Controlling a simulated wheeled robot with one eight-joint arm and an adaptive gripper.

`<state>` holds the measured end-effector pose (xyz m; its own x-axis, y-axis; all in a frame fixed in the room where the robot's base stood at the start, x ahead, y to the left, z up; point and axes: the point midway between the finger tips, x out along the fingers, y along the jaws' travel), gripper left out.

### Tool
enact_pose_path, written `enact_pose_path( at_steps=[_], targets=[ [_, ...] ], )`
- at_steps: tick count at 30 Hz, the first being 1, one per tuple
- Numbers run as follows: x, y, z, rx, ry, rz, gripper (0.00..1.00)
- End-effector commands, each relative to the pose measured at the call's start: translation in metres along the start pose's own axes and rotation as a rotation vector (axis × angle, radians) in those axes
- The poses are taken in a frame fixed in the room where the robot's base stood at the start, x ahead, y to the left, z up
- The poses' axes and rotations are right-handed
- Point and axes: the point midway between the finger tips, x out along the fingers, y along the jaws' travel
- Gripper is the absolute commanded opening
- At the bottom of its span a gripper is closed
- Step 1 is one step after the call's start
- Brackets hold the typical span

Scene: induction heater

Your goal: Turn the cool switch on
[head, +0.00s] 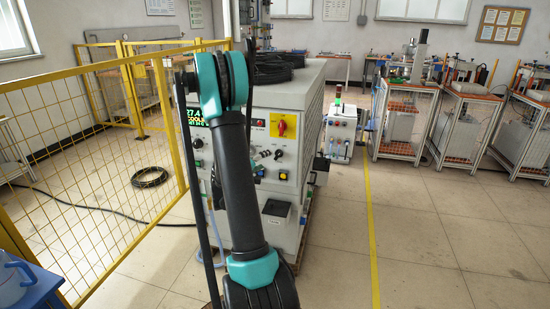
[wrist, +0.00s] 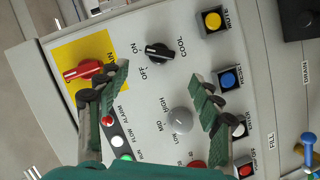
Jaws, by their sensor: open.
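The cool switch (wrist: 158,53) is a black rotary knob on the pale control panel, with the labels OFF, ON and COOL around it in the wrist view. Its grip bar lies nearly crosswise in that view; I cannot tell for sure which label it points to. My gripper (wrist: 164,82) is open and empty, its two green ridged fingers spread either side of the knob, which shows beyond and between the tips. No contact shows. In the head view my arm stands before the heater cabinet (head: 308,100), and my gripper cannot be made out there.
A red switch on a yellow plate (wrist: 97,50) sits close beside the left finger. A grey MID/HIGH/LOW knob (wrist: 180,119) lies between the fingers. Yellow (wrist: 212,19) and blue (wrist: 227,79) buttons are at right.

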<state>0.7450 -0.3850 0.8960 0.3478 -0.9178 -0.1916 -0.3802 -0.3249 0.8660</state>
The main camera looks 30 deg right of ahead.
Motion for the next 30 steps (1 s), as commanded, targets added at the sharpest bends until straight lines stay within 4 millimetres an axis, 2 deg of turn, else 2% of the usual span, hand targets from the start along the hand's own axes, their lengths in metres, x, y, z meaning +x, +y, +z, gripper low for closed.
enact_pose_path(
  at_steps=[1, 6, 13, 18, 27, 28, 30],
  targets=[
    [0.012, 0.001, 0.001, 0.001, -0.004, 0.002, 0.66],
    [0.045, 0.001, 0.001, 0.000, -0.003, 0.002, 0.66],
    [0.079, 0.000, 0.000, 0.001, -0.001, 0.001, 0.66],
    [0.090, 0.000, 0.000, 0.000, -0.001, 0.000, 0.66],
    [0.093, 0.000, 0.000, 0.000, 0.000, 0.000, 0.66],
    [0.093, 0.000, 0.000, 0.000, 0.000, 0.000, 0.64],
    [0.093, 0.000, 0.000, 0.000, 0.000, 0.000, 0.56]
  ],
)
